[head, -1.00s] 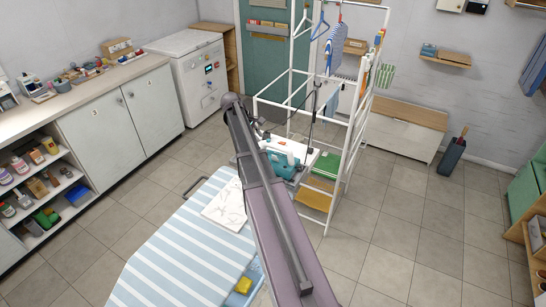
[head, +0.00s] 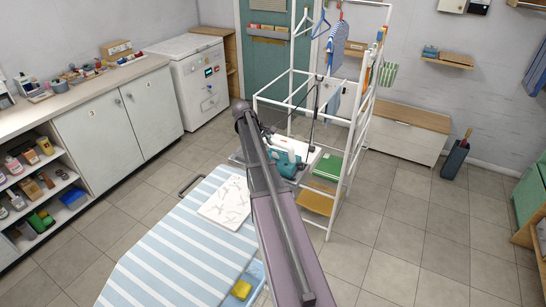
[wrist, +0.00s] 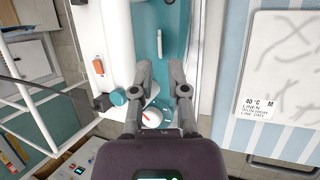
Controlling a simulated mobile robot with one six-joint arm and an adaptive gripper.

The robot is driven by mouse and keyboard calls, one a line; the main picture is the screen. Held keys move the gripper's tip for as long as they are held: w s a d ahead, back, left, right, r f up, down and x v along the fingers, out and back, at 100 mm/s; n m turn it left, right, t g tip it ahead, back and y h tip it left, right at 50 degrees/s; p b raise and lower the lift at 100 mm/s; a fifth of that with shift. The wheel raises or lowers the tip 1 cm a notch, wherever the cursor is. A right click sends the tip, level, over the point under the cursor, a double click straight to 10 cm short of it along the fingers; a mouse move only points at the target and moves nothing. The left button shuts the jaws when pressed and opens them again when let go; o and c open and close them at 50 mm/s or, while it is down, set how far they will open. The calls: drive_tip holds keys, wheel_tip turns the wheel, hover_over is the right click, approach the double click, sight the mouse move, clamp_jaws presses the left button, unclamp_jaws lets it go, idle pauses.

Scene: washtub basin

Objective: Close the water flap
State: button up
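A teal and white iron-like appliance (head: 290,165) stands at the far end of the striped ironing board (head: 185,250); my arm partly hides it in the head view. In the wrist view its white body (wrist: 117,40) and teal surface (wrist: 176,30) lie under my gripper (wrist: 162,82). The two fingers are apart with nothing between them, over the teal part. A teal knob (wrist: 117,97) and an orange switch (wrist: 98,67) are left of the fingers. A round white dial (wrist: 152,117) with a red mark shows between the finger bases. I cannot tell which part is the water flap.
A white drying rack (head: 345,130) stands right beside the appliance; its bars also show at left in the wrist view (wrist: 30,100). A white patterned cloth (head: 225,203) and a yellow item (head: 241,290) are on the board side.

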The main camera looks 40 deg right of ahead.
sight(275, 155)
drive_tip(key=shift+b+x, duration=1.75)
drive_tip(key=shift+x, duration=0.6)
clamp_jaws()
drive_tip(key=shift+a, duration=0.15)
